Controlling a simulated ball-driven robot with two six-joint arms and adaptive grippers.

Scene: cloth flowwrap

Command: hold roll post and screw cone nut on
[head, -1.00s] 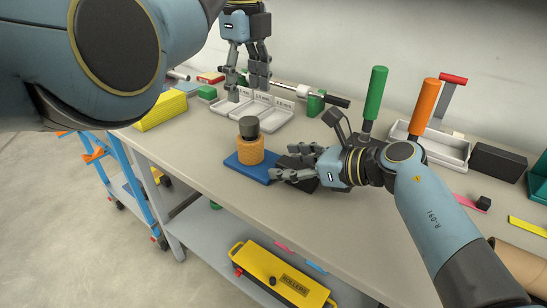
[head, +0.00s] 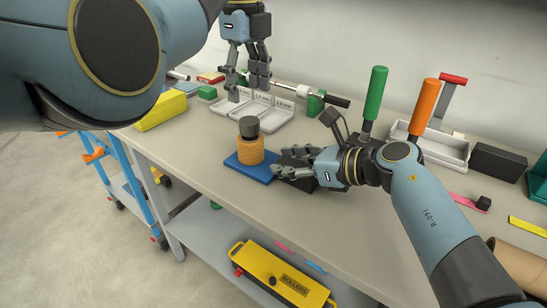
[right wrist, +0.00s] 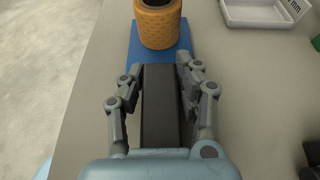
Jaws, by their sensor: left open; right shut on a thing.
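An orange-tan textured roll (head: 250,150) stands upright on a blue base plate (head: 246,171), with a dark grey cone-shaped cap (head: 249,127) on top in the head view. The roll also shows at the top of the right wrist view (right wrist: 158,24). A black block (right wrist: 160,100) lies against the near end of the blue plate. My right gripper (head: 277,172) is shut on this black block, with one finger along each side in the right wrist view. My left gripper (head: 250,90) is open and empty, above the compartment tray behind the roll. Whether the cap is threaded on is hidden.
A white compartment tray (head: 233,111) lies behind the roll, beside a metal rod with a black grip (head: 333,100). Green (head: 375,93) and orange (head: 424,104) handles stand right of my right gripper. The bench's left front is clear.

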